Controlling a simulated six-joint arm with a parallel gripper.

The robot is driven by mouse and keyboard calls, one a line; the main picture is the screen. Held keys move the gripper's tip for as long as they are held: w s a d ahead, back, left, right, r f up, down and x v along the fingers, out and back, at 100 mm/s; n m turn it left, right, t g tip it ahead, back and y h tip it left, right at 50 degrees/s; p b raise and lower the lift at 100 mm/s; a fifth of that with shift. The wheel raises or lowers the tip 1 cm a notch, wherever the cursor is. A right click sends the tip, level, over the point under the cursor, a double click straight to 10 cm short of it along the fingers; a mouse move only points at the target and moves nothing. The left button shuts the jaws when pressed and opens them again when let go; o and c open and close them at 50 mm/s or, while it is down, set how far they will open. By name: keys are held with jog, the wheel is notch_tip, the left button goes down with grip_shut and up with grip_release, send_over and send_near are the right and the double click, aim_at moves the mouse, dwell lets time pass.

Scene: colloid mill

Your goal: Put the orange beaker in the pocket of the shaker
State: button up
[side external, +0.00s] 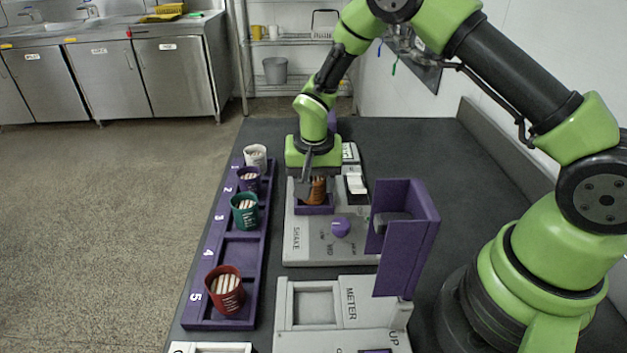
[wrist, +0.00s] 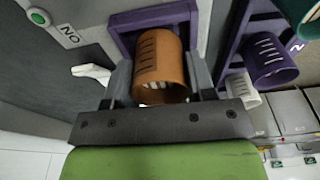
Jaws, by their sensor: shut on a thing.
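The orange beaker (side external: 317,190) is at the purple pocket (side external: 314,210) of the grey shaker (side external: 302,246), with pale sticks inside it. My gripper (side external: 312,182) is shut on the beaker from above. In the wrist view the beaker (wrist: 160,68) sits between my fingers (wrist: 160,85), and the purple pocket frame (wrist: 122,22) surrounds its far end. I cannot tell whether the beaker rests on the pocket floor. The shaker has a purple knob (side external: 340,228) and a white switch (side external: 356,184).
A purple numbered rack (side external: 236,248) at the left holds white (side external: 255,155), purple (side external: 249,178), green (side external: 244,210) and red (side external: 226,288) beakers; slot 4 is empty. A meter (side external: 313,304) stands in front of the shaker. An upright purple guard (side external: 408,250) stands to the right.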

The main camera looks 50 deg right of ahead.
aim_at(314, 203)
jog(key=shift+f, duration=0.15)
jog(key=o, duration=0.9)
jog(key=shift+o, duration=0.2)
jog(key=s+a+r+n+t, duration=0.1)
jog(key=s+r, duration=0.2)
jog(key=r, duration=0.5)
jog(key=s+r+t+y, duration=0.1)
jog(key=s+r, duration=0.3)
jog(key=r, duration=0.4)
jog(key=s+a+r+n+t, duration=0.1)
jog(key=s+r, duration=0.2)
jog(key=r, duration=0.4)
jog(key=s+a+r+n+t+y, duration=0.1)
jog(key=s+r+n+t+y, duration=0.1)
jog(key=s, duration=1)
jog(key=shift+s+a+r+n+t, duration=0.25)
jog(key=shift+r+n+t, duration=0.25)
jog(key=shift+r, duration=0.2)
